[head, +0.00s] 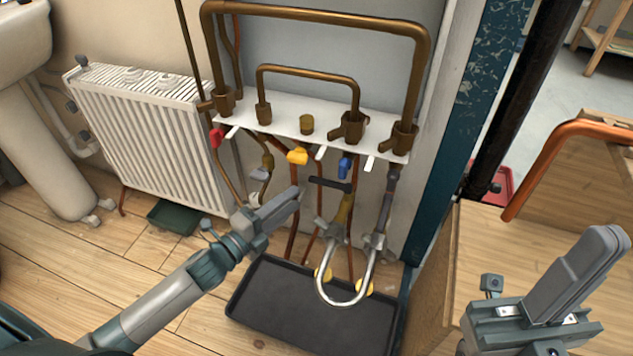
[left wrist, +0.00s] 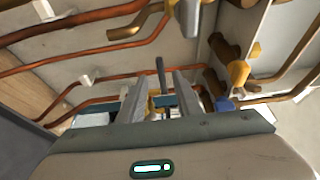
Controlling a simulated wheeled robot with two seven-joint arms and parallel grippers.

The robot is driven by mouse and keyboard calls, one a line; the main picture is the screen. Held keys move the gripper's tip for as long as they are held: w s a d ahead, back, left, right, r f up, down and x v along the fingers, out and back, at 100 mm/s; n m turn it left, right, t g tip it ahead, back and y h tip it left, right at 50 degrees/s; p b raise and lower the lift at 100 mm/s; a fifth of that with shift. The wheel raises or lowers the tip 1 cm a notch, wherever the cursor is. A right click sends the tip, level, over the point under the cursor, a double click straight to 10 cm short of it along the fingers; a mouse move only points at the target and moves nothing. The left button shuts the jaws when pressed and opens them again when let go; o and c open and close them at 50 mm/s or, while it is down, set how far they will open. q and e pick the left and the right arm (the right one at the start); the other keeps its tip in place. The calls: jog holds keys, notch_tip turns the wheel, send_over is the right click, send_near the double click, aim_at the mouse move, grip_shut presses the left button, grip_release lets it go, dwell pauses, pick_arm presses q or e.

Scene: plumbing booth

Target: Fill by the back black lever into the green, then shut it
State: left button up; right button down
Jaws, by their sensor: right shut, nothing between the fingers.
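The black lever (head: 330,185) sits on a brass valve below the white pipe board, roughly crosswise to its pipe. It also shows in the left wrist view (left wrist: 160,70), ahead of and between the fingers. My left gripper (head: 296,194) is just left of the lever in the head view. Its fingers (left wrist: 161,92) stand apart in the left wrist view, and I see no grip on the lever. My right gripper (head: 607,236) is shut and empty at the lower right, away from the pipes. I cannot make out a gauge face or green band.
A yellow lever (head: 298,156), blue lever (head: 345,167) and red lever (head: 216,138) are close by. A silver braided loop (head: 345,301) hangs over a black tray (head: 280,305). A radiator (head: 150,130) stands left, and a wooden box (head: 540,245) right.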

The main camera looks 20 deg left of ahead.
aim_at(314, 182)
pick_arm(q)
jog(key=b+x, duration=0.2)
jog(key=x, duration=0.8)
jog(key=shift+w+d, duration=0.1)
grip_shut()
